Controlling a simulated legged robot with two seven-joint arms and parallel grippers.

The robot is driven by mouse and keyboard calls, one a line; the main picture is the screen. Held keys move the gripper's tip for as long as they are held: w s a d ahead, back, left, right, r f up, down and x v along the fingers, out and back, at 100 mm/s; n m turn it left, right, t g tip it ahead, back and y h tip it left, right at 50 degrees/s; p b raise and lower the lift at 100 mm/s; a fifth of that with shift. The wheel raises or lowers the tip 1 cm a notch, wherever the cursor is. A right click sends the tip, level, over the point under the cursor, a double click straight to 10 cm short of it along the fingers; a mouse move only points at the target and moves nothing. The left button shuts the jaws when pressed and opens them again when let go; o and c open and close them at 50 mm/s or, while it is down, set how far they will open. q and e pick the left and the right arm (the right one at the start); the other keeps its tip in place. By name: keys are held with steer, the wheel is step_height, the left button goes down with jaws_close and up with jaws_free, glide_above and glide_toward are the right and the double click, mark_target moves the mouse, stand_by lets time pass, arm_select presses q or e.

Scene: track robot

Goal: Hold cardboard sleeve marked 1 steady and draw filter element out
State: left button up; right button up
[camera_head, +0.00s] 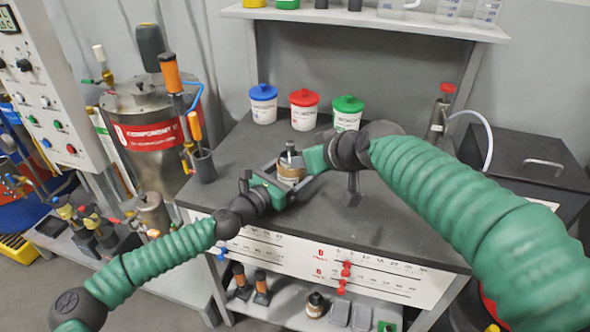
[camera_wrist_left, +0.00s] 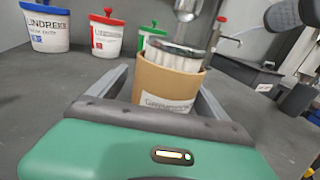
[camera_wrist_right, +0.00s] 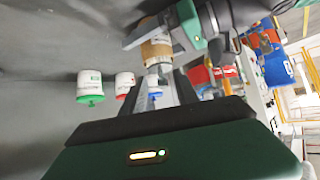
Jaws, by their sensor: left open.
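The tan cardboard sleeve (camera_head: 290,173) stands upright on the dark bench, with a label on its side in the left wrist view (camera_wrist_left: 163,92). The label's number is not legible. The filter element (camera_wrist_left: 180,57), pale with a grey cap and a metal knob on top, protrudes above the sleeve's rim. My left gripper (camera_wrist_left: 158,88) is open, with one finger on each side of the sleeve; finger contact is not clear. My right gripper (camera_wrist_right: 157,88) is at the knob end of the filter element, fingers either side of the knob; whether they grip it is not clear.
Blue-lidded (camera_head: 263,105), red-lidded (camera_head: 304,112) and green-lidded (camera_head: 347,114) tubs stand behind the sleeve. A holder with orange-handled tools (camera_head: 203,165) is at the bench's left edge. The front bench surface is mostly clear.

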arm_select(q)
steer(key=shift+d, duration=0.2)
steer(key=c, duration=0.7)
steer(key=shift+a, duration=0.1)
steer(key=c, duration=0.7)
steer(key=o, duration=0.6)
steer(key=shift+c, duration=0.2)
steer(key=c, duration=0.8)
